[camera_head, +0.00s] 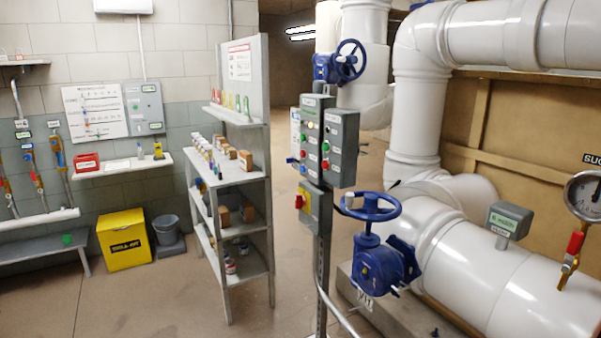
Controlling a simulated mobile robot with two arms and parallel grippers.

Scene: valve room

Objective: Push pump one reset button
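A grey control box (339,148) with a column of coloured round buttons stands on a post in the middle of the head view. A second grey box (310,140) with more buttons and lights sits just left of it, partly covered by it. A smaller box (314,207) with a red and yellow switch hangs below them. Labels on the boxes are too small to read, so I cannot tell which button is the pump one reset. Neither of my grippers is in view.
A blue handwheel valve (371,207) stands low beside the post, with large white pipes (470,250) to the right. A grey shelf rack (227,190) stands left of the post. A yellow bin (124,240) is at the far wall. Floor at front left is clear.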

